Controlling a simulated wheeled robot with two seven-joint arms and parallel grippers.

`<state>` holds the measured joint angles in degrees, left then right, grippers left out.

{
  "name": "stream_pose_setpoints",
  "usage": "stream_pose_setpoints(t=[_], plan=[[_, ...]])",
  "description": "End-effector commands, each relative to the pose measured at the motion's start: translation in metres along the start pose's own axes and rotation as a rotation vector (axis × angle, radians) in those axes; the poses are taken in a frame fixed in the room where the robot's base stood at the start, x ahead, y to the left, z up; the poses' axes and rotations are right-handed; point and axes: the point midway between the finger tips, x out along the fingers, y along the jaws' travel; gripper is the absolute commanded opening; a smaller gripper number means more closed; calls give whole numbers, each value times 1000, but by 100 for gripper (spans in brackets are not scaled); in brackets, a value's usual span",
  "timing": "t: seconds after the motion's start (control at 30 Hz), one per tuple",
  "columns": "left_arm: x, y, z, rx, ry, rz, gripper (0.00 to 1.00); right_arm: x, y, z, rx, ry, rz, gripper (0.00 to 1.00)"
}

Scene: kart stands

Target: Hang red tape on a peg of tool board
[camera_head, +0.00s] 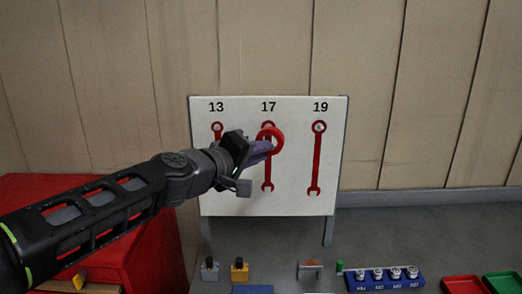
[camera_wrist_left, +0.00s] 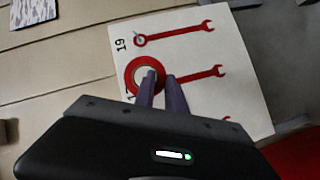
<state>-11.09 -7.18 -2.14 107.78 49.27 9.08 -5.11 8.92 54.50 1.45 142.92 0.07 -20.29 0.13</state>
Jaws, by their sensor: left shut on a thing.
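The white tool board (camera_head: 295,185) stands upright on legs, with red wrench outlines marked 13, 17 and 19. A peg (camera_head: 320,127) shows at the top of the 19 outline. The red tape (camera_head: 277,136) is a ring held in front of the top of the 17 outline. My left gripper (camera_head: 266,147) is shut on the red tape at its lower edge. In the left wrist view the tape (camera_wrist_left: 133,84) is at the tips of the purple fingers (camera_wrist_left: 160,86), over the board (camera_wrist_left: 235,60). I cannot tell whether a peg passes through the ring. My right gripper is out of view.
A red cabinet (camera_head: 110,215) stands at the left under my left arm. Below the board are small clamps (camera_head: 240,270), a blue socket rack (camera_head: 400,281), and red (camera_head: 462,285) and green (camera_head: 505,282) trays. A panelled wall (camera_head: 420,90) is behind.

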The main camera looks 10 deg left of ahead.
Motion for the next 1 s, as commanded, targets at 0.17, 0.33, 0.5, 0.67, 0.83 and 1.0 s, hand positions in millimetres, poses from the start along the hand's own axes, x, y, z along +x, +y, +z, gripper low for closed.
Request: stream_pose_setpoints(t=[0.17,0.33,0.5,0.67,0.83,1.0], plan=[[0,0,0,0,0,0,0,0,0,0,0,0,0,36],[2,0,-2,0,0,0,0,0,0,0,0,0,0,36],[7,-2,-5,0,0,0,0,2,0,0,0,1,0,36],[15,-4,-10,0,0,-1,0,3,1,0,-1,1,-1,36],[24,-6,-16,0,0,-1,0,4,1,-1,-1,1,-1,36],[33,-8,-22,0,-1,-1,0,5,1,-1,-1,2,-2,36]])
